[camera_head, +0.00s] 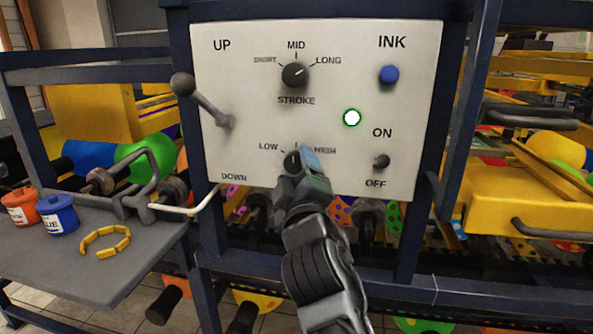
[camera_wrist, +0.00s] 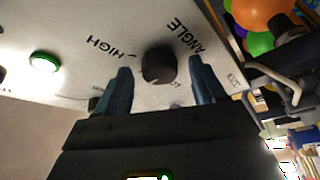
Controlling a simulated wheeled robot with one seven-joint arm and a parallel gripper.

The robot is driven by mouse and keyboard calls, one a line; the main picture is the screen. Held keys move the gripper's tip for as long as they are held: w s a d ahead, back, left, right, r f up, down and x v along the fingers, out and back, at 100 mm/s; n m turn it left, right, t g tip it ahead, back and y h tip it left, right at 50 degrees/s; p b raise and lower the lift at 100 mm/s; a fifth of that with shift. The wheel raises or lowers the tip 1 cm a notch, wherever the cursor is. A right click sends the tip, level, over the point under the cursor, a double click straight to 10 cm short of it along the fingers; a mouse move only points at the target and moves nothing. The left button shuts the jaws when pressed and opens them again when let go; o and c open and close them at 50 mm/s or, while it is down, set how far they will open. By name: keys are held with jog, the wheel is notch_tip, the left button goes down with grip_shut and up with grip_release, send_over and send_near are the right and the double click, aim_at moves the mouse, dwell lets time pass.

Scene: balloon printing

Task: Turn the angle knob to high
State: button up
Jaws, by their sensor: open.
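The dark round angle knob (camera_head: 291,160) is on the lower middle of the white control panel (camera_head: 250,120), between the LOW and HIGH labels. My gripper (camera_head: 303,168) is in front of it and hides part of it and the ANGLE label. In the wrist view the knob (camera_wrist: 158,65) shows between the two blue fingertips of my open gripper (camera_wrist: 162,80), with a gap on each side. The HIGH label is left of the knob there. I cannot clearly tell which way the knob's pointer faces.
The panel also carries a stroke knob (camera_head: 295,75), a lever (camera_head: 203,100), a blue ink button (camera_head: 389,74), a lit green button (camera_head: 352,118) and an on/off switch (camera_head: 381,161). A grey side table (camera_head: 100,270) at left holds paint pots and a yellow ring.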

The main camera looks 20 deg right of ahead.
jog(key=shift+c, duration=0.4)
jog(key=c, duration=1)
